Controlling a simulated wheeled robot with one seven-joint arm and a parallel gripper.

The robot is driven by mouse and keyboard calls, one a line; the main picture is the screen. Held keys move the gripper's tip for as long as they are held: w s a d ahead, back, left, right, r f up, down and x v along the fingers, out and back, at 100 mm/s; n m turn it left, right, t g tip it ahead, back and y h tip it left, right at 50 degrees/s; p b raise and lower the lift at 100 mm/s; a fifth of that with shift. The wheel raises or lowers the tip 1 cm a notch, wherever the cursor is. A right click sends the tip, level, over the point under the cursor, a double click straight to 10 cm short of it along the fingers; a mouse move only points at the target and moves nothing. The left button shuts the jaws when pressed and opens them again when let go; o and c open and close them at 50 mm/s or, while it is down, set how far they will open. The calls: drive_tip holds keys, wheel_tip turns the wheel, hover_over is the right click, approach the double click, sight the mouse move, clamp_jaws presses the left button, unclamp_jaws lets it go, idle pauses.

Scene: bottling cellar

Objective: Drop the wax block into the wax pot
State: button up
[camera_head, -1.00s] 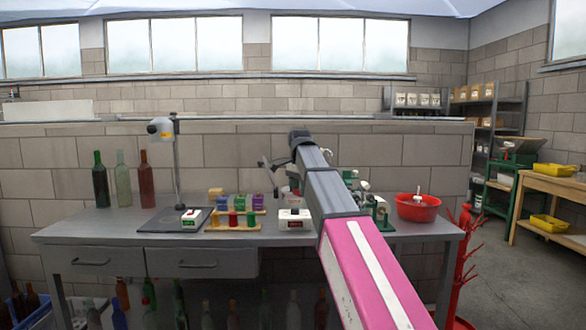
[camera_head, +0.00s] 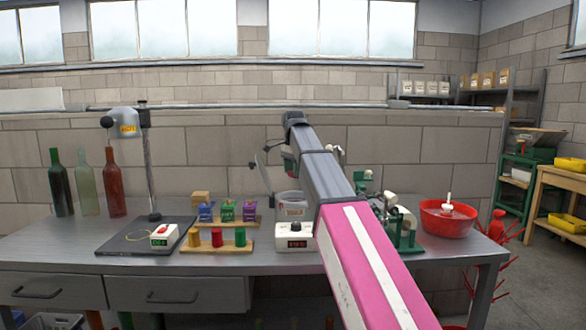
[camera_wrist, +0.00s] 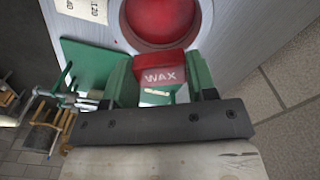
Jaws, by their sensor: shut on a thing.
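My gripper (camera_wrist: 158,80) is shut on a red block marked WAX, the wax block (camera_wrist: 163,66), held between its two green fingers in the wrist view. The wax pot (camera_wrist: 160,22) shows beyond the block as a round opening with red inside; the block overlaps its near rim in the picture, and the height between them is hard to judge. In the head view the wax pot (camera_head: 291,205) is a grey pot on the bench, behind a white box with a red display (camera_head: 296,242). My arm covers part of that area, and the block cannot be made out there.
Racks with coloured pieces (camera_head: 217,249) stand left of the pot. A scale (camera_head: 163,236) lies on a dark stand base (camera_head: 140,240), with bottles (camera_head: 87,185) further left. A green hand machine (camera_head: 405,225) and a red bowl (camera_head: 447,222) stand to the right on the bench (camera_head: 60,252).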

wheel_tip(320, 180, down, 6)
drive_tip(key=shift+f, duration=0.2)
idle(0.5)
drive_tip(key=o, duration=1)
